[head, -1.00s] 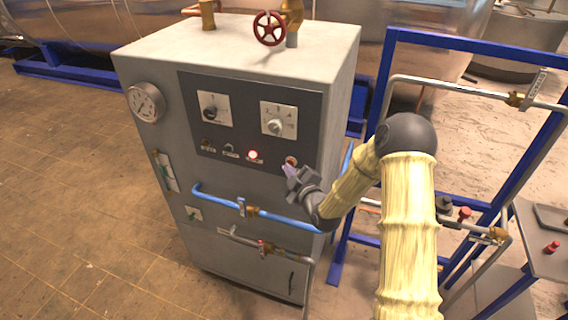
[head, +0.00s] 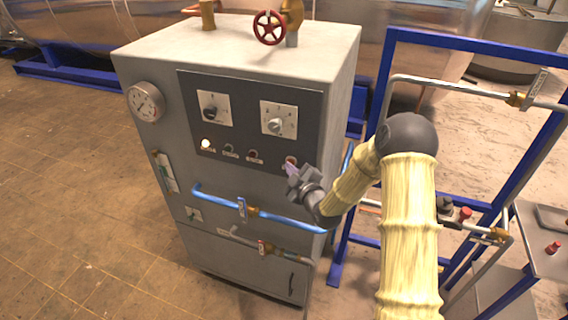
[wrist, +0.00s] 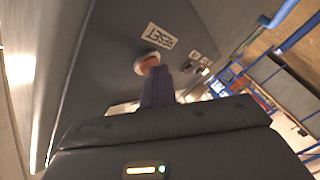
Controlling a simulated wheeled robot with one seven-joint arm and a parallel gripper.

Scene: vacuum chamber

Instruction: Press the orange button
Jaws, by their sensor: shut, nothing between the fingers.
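The orange button (wrist: 147,62) sits in a pale ring on the dark panel, beside a label reading RESET, in the wrist view. In the head view the button (head: 291,160) is at the panel's lower right corner, partly covered by my gripper (head: 290,170). My gripper is shut and empty. In the wrist view its fingertips (wrist: 156,72) overlap the button's edge, at or very close to its face. Whether they press it in, I cannot tell.
The grey cabinet (head: 150,60) carries two knobs, a round gauge (head: 146,101) and a lit white lamp (head: 206,143). A blue pipe (head: 285,222) runs below the panel. A blue frame (head: 382,75) with pipes stands at right. Open floor lies at left.

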